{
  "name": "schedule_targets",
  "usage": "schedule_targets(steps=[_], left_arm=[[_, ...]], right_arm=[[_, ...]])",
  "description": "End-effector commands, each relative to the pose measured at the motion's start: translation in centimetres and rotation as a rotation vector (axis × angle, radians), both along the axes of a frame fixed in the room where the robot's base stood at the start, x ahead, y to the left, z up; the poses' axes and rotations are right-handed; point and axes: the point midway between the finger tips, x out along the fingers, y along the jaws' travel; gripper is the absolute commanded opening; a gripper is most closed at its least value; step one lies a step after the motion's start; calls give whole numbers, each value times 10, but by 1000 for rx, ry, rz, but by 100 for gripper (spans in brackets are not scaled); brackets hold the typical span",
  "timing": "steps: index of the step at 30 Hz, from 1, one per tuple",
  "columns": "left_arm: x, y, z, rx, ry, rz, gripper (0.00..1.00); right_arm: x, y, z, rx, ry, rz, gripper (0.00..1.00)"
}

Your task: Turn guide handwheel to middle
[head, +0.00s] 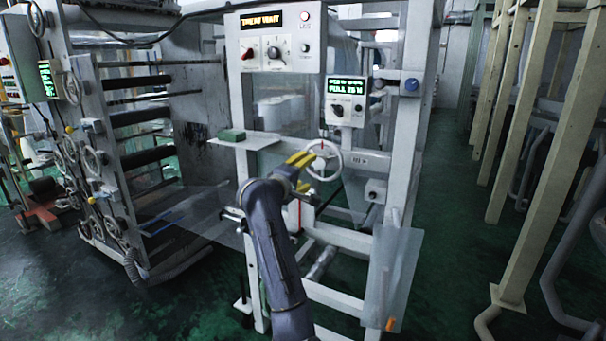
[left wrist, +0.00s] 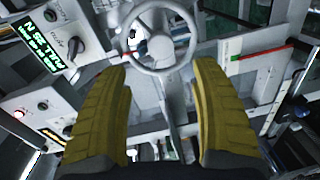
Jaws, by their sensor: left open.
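The guide handwheel (head: 323,160) is a pale grey spoked wheel on the front of the white machine frame, below the upper control box. It also shows in the left wrist view (left wrist: 159,70), at the top between my fingers. A red mark stands just above the wheel in the head view. My left gripper (head: 300,170), with yellow finger pads, is open close to the wheel's left side in the head view. In the left wrist view the two yellow fingers (left wrist: 163,80) are spread apart, with nothing held between them. My right gripper is not in view.
A control box (head: 275,85) with an amber display sits above the wheel. A smaller panel (head: 346,102) with a green-lettered screen is at its right. A green block (head: 232,135) lies on a small shelf (head: 245,142) left of the wheel. A translucent sheet (head: 393,270) hangs lower right.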

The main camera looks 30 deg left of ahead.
Motion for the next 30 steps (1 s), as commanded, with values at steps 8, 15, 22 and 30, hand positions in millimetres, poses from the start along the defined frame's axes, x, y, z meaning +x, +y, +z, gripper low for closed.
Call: schedule_targets(steps=[8,15,22,30], left_arm=[[-12,0,1,0,0,1,64],[-12,0,1,0,0,1,64],[-12,0,1,11,0,0,64],[-3,7,13,161,-66,26,64]], right_arm=[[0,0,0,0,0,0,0],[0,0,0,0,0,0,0],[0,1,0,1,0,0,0],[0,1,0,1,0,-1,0]])
